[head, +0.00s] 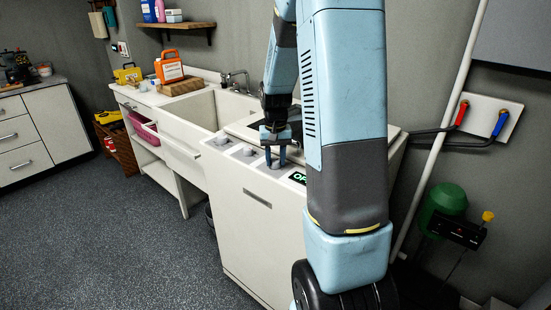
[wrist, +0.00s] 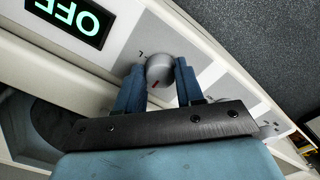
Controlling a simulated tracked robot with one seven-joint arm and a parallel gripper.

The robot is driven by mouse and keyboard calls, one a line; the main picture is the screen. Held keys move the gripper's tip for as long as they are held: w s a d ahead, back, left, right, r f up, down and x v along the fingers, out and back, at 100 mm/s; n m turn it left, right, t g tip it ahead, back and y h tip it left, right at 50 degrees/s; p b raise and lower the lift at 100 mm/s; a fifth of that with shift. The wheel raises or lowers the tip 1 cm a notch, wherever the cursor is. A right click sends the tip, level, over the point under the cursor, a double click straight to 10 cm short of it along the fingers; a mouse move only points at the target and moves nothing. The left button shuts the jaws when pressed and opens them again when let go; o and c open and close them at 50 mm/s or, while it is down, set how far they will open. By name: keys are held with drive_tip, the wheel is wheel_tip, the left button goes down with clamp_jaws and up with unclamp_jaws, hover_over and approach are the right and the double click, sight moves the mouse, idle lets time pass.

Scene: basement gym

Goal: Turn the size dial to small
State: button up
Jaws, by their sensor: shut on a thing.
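The dial in my gripper is a round grey knob (wrist: 159,66) with a red mark on the lower side of its face in the wrist view. A letter L is printed on the panel beside it; any other letters around it are hidden or unreadable. My gripper (head: 276,148) points down at the top panel of the white washer (head: 258,215). Its two blue fingers are shut on the dial, one on each side, in the wrist view. In the head view this is the knob nearest the display (head: 297,178), which reads OFF in green in the wrist view (wrist: 68,17).
Two more grey knobs (head: 221,139) (head: 248,151) sit left along the same panel. A white sink (head: 190,110) adjoins the washer. An orange container (head: 169,68) stands on the far counter. The floor (head: 110,215) in front is clear.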

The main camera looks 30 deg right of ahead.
sight(276, 161)
drive_tip(key=o, duration=1)
drive_tip(key=shift+o, duration=0.2)
wheel_tip(276, 161, up, 14)
drive_tip(key=shift+f, duration=0.15)
